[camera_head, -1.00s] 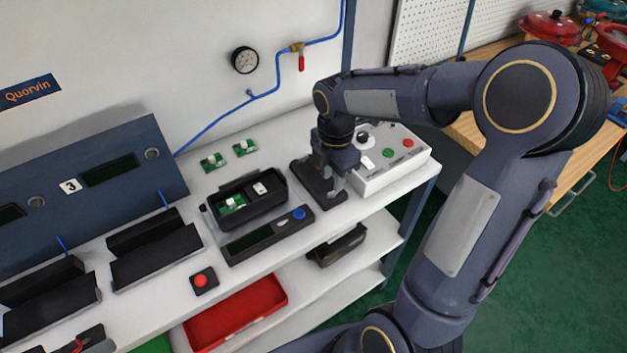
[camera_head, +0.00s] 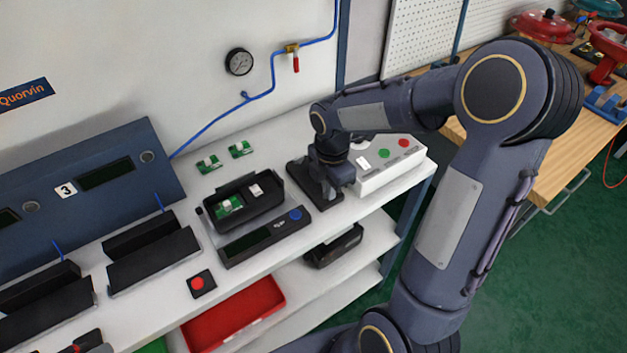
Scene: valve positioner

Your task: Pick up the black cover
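The black cover (camera_head: 298,171) is a flat dark piece lying on the white bench, right of the open black housing (camera_head: 268,201). My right gripper (camera_head: 331,192) points down over the cover's right part, its fingers at the cover. The fingers and the wrist hide part of the cover, and the gap between the fingers is too small to make out. The cover shows no clear lift off the bench. My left gripper is out of view.
A white control box (camera_head: 385,165) with green and red buttons stands close right of the gripper. Two green circuit boards (camera_head: 240,149) lie behind the housing. A red button box (camera_head: 201,283) sits in front. A red tray (camera_head: 235,312) is on the shelf below.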

